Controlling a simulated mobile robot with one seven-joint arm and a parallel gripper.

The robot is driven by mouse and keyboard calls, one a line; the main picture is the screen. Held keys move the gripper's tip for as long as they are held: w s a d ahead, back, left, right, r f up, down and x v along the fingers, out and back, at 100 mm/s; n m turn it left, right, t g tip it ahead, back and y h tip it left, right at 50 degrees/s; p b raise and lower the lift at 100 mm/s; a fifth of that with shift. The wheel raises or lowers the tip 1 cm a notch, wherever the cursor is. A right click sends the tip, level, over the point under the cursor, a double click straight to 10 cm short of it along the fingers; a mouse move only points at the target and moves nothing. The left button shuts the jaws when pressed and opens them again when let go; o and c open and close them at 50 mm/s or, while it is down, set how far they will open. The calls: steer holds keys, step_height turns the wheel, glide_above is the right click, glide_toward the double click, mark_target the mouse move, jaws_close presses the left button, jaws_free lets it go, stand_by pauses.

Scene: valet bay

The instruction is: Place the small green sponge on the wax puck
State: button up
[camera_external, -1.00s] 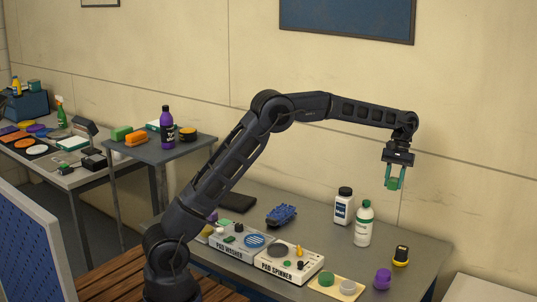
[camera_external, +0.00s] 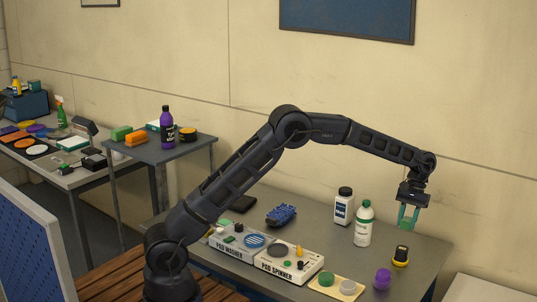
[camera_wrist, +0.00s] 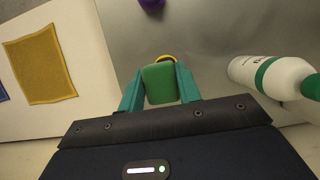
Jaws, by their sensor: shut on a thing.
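My gripper (camera_external: 408,218) is shut on the small green sponge (camera_wrist: 160,84), which sits between its teal fingers in the wrist view. In the external view the gripper hangs above the right end of the grey table, over or near a black and yellow item (camera_external: 401,256). A yellow rim of that item (camera_wrist: 165,58) shows just past the sponge in the wrist view; the sponge hides most of it.
A white bottle with a green cap (camera_external: 363,224) stands left of the gripper, and a white bottle with a dark cap (camera_external: 343,206) behind it. A purple piece (camera_external: 382,278) stands in front. The pad spinner (camera_external: 289,262) and pad washer (camera_external: 239,244) are further left.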

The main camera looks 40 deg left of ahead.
mark_target(401, 250)
steer(key=shift+f, duration=4.2)
steer(key=shift+f, duration=0.1)
steer(key=o, duration=0.9)
steer(key=shift+o, duration=0.2)
